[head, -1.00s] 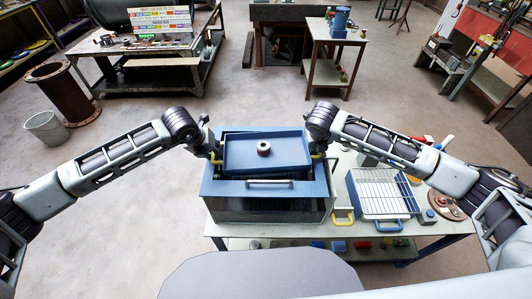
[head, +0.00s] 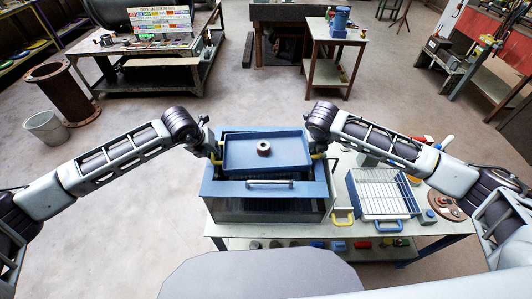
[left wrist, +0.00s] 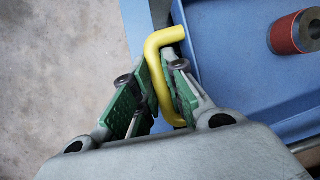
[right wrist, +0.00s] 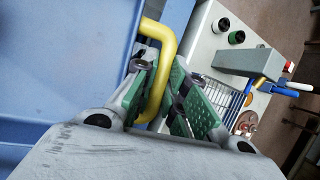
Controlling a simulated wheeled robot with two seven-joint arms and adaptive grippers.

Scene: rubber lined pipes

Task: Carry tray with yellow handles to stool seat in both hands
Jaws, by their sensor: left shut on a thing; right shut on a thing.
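The blue tray (head: 240,163) with yellow handles is held level over the open-topped blue box (head: 225,188), overlapping it in the head view. A red and metal ring-shaped piece (head: 263,148) stands on the tray; it also shows in the left wrist view (left wrist: 296,33). My left gripper (head: 215,156) is shut on the left yellow handle (left wrist: 163,38). My right gripper (head: 318,153) is shut on the right yellow handle (right wrist: 160,32). I cannot tell exactly how high the tray is above the box. I cannot clearly identify the stool seat.
The box stands on a workbench (head: 350,228) with a wire rack (head: 383,190) to the right. A side table (head: 325,75) with a blue device (head: 340,20) and a cluttered bench (head: 150,48) stand farther back. Open floor (head: 240,100) lies beyond the box.

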